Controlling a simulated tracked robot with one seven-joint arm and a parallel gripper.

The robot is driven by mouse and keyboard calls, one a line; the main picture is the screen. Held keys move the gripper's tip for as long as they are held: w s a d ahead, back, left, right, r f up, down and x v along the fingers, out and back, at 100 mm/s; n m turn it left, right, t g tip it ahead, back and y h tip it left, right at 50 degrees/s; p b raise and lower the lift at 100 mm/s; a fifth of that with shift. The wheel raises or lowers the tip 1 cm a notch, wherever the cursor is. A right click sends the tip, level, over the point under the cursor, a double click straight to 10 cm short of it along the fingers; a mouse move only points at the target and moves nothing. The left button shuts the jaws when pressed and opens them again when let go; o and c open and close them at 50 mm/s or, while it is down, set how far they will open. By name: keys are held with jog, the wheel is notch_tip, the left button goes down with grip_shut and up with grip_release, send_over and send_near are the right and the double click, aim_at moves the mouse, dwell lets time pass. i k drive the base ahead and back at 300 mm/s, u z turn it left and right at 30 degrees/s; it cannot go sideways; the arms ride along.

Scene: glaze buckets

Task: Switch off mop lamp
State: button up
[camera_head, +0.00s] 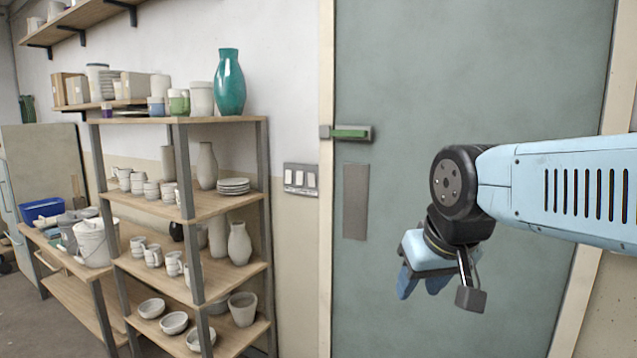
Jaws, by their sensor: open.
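A wall switch panel (301,179) with several white rockers is on the wall between the pottery shelf and the door frame. It carries no label that I can read, and I cannot tell which rocker is on or off. No lamp shows in this view. My gripper (424,284) hangs in front of the green door, to the right of the panel and lower than it. Its blue fingers point down and are apart, with nothing seen between them. It is well clear of the panel.
The wooden shelf rack (222,204) holds pots and a teal vase (229,82), close left of the panel. White buckets (93,243) stand on a bench farther left.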

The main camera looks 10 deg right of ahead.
aim_at(312, 177)
jog(key=z, duration=0.05)
jog(key=k, duration=0.55)
jog(key=u, duration=0.4)
jog(key=i, duration=2.25)
jog(key=z, duration=0.45)
